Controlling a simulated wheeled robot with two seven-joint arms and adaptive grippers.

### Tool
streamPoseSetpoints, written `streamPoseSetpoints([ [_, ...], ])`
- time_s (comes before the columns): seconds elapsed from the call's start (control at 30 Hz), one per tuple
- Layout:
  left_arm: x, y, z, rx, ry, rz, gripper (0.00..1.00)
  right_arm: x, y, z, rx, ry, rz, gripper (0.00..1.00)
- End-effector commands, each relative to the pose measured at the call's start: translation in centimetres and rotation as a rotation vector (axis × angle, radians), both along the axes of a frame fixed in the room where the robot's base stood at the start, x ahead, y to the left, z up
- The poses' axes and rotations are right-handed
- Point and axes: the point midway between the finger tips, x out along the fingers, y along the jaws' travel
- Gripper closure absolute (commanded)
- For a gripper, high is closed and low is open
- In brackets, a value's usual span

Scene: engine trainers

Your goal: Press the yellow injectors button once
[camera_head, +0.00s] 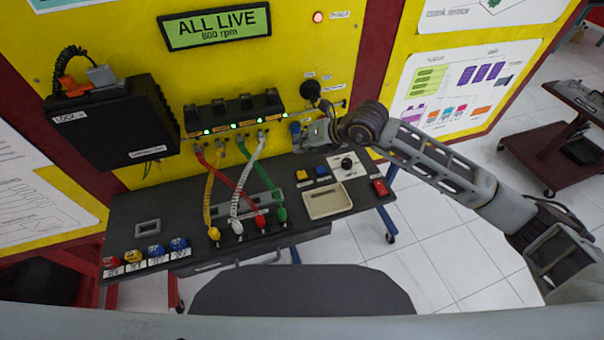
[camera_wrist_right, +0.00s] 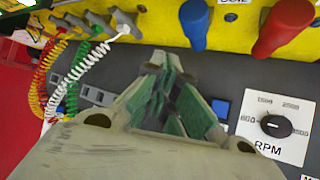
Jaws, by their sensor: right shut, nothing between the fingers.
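My right gripper (camera_head: 312,132) is shut and empty, above the back right of the console, well away from that row. In the right wrist view its fingers (camera_wrist_right: 162,80) are together, and the button row does not show. My left gripper is not in view.
Curly cables (camera_head: 240,190) run between the wall coils and the console, left of my right gripper. A blue handle (camera_wrist_right: 194,22) and a red handle (camera_wrist_right: 284,28) stick out nearby. An RPM knob (camera_head: 346,164), a beige tray (camera_head: 326,201) and a red switch (camera_head: 380,187) occupy the console's right.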

Motion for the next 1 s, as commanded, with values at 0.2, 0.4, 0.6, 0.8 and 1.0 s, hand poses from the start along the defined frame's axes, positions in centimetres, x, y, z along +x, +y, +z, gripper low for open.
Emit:
streamPoseSetpoints([
  [0.2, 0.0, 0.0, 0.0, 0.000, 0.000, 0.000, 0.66, 0.5, -0.8, -0.3, -0.036, -0.005, -0.016, 1.00],
  [0.4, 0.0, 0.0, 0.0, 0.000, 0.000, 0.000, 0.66, 0.5, -0.8, -0.3, -0.035, -0.005, -0.015, 1.00],
  [0.6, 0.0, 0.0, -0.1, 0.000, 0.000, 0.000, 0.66, 0.4, -0.8, -0.5, -0.034, -0.005, -0.015, 1.00],
  [0.8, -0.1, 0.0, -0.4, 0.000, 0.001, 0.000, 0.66, 0.4, -0.8, -1.5, -0.035, -0.004, -0.014, 1.00],
  [1.0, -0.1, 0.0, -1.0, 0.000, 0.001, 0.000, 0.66, 0.4, -0.8, -3.1, -0.034, -0.005, -0.014, 1.00],
])
